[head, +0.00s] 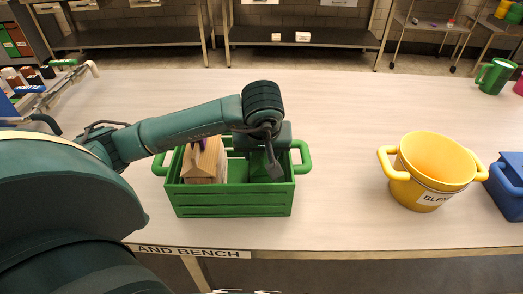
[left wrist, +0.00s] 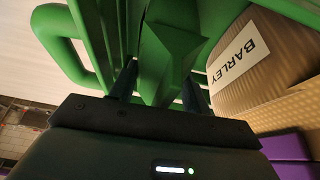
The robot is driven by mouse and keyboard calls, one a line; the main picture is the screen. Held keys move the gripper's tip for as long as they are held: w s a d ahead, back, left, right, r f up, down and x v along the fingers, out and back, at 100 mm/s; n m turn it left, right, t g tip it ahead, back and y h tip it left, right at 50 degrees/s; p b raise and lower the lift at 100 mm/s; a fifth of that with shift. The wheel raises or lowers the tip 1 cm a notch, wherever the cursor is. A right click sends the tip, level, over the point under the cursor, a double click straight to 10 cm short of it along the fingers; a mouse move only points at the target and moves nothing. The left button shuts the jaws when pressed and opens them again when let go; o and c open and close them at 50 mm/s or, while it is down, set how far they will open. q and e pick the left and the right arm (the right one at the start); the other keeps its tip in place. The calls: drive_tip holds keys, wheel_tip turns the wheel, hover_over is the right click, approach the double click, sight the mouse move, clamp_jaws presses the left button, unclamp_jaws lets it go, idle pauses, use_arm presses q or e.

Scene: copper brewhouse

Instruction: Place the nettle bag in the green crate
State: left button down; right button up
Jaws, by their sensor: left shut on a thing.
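The green crate (head: 234,204) with two side handles stands on the bench near the front, and its wall and handle show in the left wrist view (left wrist: 60,48). My left gripper (head: 268,172) reaches down into its right part. In the left wrist view my left gripper (left wrist: 160,88) is shut on a green bag (left wrist: 172,50), which I take for the nettle bag; no label on it is visible. The bag also shows in the head view (head: 257,166), low inside the crate. I cannot tell whether it touches the floor. My right gripper is out of view.
A tan barley bag (head: 204,163) stands in the crate's left part; its BARLEY label (left wrist: 238,61) shows in the left wrist view. A yellow two-handled pot (head: 428,165) and a blue bin (head: 509,185) stand to the right. The bench (head: 345,115) between crate and pot is clear.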

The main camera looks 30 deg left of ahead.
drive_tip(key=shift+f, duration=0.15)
use_arm(q)
drive_tip(key=c, duration=0.6)
unclamp_jaws()
drive_tip(key=shift+f, duration=0.1)
drive_tip(key=shift+c, duration=0.2)
drive_tip(key=shift+d+r, duration=0.1)
drive_tip(key=shift+r, duration=0.25)
drive_tip(key=p+v, duration=0.2)
drive_tip(key=v, duration=0.8)
drive_tip(key=shift+r, duration=0.35)
drive_tip(key=shift+s+d+r, duration=0.1)
drive_tip(key=shift+s+r, duration=0.15)
drive_tip(key=shift+r, duration=0.1)
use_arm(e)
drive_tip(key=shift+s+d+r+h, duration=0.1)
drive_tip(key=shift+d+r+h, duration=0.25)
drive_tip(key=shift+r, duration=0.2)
